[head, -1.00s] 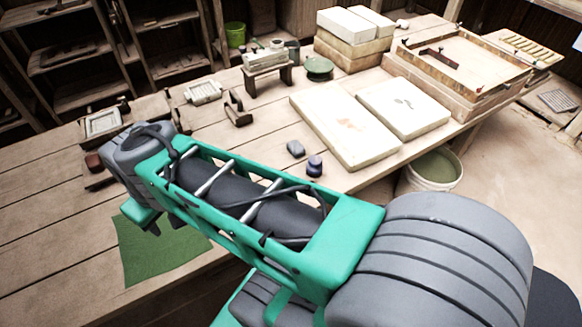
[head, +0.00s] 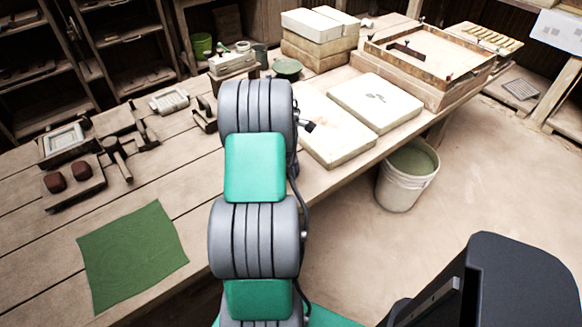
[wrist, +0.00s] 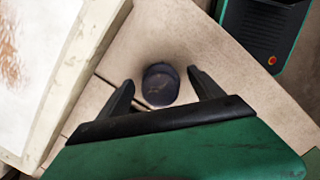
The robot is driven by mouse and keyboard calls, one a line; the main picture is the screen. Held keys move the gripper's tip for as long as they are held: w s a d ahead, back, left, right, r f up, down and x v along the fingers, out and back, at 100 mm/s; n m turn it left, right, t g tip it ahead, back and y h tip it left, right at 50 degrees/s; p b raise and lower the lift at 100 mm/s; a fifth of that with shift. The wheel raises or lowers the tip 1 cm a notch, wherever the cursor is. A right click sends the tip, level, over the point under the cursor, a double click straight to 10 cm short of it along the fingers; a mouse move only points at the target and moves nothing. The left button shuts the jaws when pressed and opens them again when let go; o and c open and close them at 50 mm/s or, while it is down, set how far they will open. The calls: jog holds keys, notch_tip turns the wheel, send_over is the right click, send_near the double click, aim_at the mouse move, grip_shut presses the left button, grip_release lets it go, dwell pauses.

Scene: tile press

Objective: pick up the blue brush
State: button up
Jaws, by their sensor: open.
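A dark, bluish round-topped object, which looks like the blue brush (wrist: 160,88), stands on the wooden table near its edge in the wrist view. I see it from above. My gripper (wrist: 160,79) is open, with one finger on each side of it. The fingers appear apart from it, and nothing is held. In the head view my arm hides the gripper and nearly all of the brush.
A pale slab (wrist: 40,60) lies close to the left finger; the head view shows it beside another slab (head: 375,101). A white bucket (head: 407,178) stands on the floor beside the table. A green cloth (head: 132,255) lies at the front left.

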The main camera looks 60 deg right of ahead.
jog(key=shift+s+d+f, duration=0.1)
jog(key=shift+f, duration=0.85)
jog(key=c, duration=1.5)
jog(key=shift+o, duration=0.2)
jog(key=shift+r, duration=0.15)
jog(key=shift+r, duration=0.25)
notch_tip(320, 180, up, 2)
jog(key=shift+r, duration=0.2)
jog(key=s+a+r, duration=0.6)
jog(key=a+r, duration=0.4)
jog(key=a, duration=0.2)
jog(key=shift+s+a, duration=0.2)
jog(key=shift+s, duration=0.15)
